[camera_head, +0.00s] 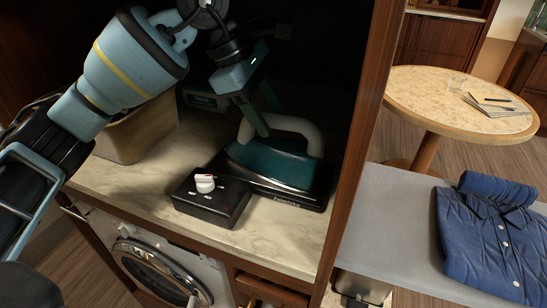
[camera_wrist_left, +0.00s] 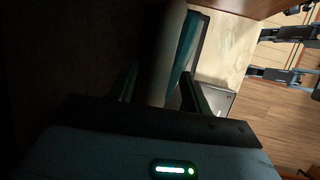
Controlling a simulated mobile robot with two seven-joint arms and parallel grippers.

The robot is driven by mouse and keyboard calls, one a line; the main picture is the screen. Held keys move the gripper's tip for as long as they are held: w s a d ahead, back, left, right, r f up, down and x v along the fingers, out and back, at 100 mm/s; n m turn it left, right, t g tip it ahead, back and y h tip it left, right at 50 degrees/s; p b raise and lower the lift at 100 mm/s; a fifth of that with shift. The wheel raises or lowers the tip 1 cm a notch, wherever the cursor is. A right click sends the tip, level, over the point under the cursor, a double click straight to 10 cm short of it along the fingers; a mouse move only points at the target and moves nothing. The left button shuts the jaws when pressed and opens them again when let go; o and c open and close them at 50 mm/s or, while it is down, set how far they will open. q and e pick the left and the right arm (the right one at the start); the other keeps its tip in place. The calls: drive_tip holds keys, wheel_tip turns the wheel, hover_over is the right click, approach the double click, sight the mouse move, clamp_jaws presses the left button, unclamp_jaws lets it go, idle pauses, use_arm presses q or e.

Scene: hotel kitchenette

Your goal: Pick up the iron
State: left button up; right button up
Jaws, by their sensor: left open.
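The iron (camera_head: 272,163) has a dark teal body and a beige handle. It rests on a black base on the marble counter, inside the dark wooden cabinet. My left gripper (camera_head: 264,118) reaches down from above, open, with its fingers at the handle. In the left wrist view, the handle (camera_wrist_left: 163,55) runs between the two open fingers (camera_wrist_left: 158,90). I cannot tell whether either finger touches it. Part of the teal body (camera_wrist_left: 186,62) also shows there. My right gripper is not in view.
A black control box with a white knob (camera_head: 205,184) sits just in front of the iron. A beige bin (camera_head: 137,132) stands left on the counter (camera_head: 262,240). The cabinet's right panel (camera_head: 362,110) is close. A folded blue shirt (camera_head: 490,245) lies on a grey surface at right.

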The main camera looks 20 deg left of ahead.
sight(269, 141)
use_arm(q)
drive_tip(key=x, duration=0.2)
drive_tip(key=shift+w+d+f, duration=0.1)
drive_tip(key=shift+f, duration=0.2)
clamp_jaws()
drive_tip(key=shift+r, duration=0.15)
idle(1.0)
